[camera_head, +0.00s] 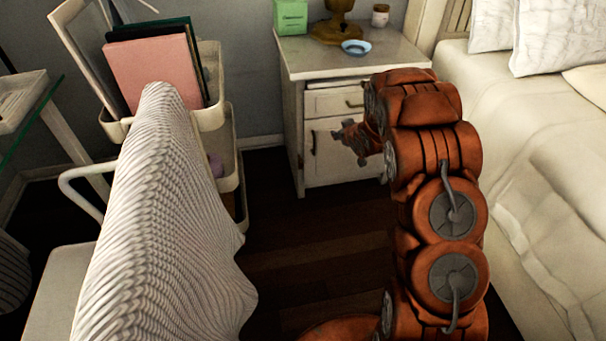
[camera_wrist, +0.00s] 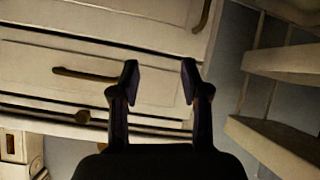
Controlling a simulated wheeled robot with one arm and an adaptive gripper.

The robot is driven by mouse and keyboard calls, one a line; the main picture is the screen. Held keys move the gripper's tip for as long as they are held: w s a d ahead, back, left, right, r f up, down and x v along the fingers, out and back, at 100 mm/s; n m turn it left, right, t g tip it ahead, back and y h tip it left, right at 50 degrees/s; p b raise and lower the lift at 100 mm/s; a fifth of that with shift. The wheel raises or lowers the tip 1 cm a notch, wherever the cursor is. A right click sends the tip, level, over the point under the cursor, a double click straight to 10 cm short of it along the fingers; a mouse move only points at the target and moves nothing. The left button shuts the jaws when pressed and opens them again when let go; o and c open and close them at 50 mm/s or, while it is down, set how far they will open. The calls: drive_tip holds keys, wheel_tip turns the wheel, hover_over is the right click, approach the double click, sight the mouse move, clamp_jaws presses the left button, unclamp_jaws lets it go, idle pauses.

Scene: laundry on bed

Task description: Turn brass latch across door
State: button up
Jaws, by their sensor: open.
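The white nightstand door (camera_head: 335,170) is closed, below a drawer, with a dark upright handle (camera_head: 313,142) at its left side. My gripper (camera_head: 345,140) is in front of the door, open. In the wrist view my gripper (camera_wrist: 159,80) has its two dark fingers apart with nothing between them. A cream panel with a brass-coloured pull (camera_wrist: 85,74) lies beyond them, and another curved pull (camera_wrist: 203,15) is at the top. I cannot make out a brass latch for certain; my arm hides part of the door.
The nightstand top (camera_head: 310,60) holds a green box (camera_head: 290,16), a brass lamp base (camera_head: 338,28), a blue dish (camera_head: 356,47) and a jar (camera_head: 380,15). The bed (camera_head: 550,150) is at right. A draped knit cloth (camera_head: 165,220) and cart (camera_head: 210,117) stand left. Dark floor is clear between.

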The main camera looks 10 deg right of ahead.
drive_tip(key=w+a+f+n+t+y+b, duration=0.1)
drive_tip(key=w+a+f+b, duration=0.15)
drive_tip(key=f, duration=0.35)
drive_tip(key=w+a+f+t+y+b, duration=0.1)
drive_tip(key=f+y+b, duration=0.15)
drive_tip(key=f, duration=0.45)
drive_tip(key=t+y+b, duration=0.3)
drive_tip(key=b, duration=0.4)
approach(302, 165)
drive_tip(key=w, duration=0.2)
drive_tip(key=shift+a+b+x, duration=0.2)
drive_tip(key=shift+b+x, duration=0.25)
drive_tip(key=shift+x, duration=1.45)
drive_tip(key=shift+a+b+x, duration=0.15)
drive_tip(key=shift+b+x, duration=0.3)
drive_tip(key=shift+x, duration=1.45)
drive_tip(key=shift+s, duration=0.15)
clamp_jaws()
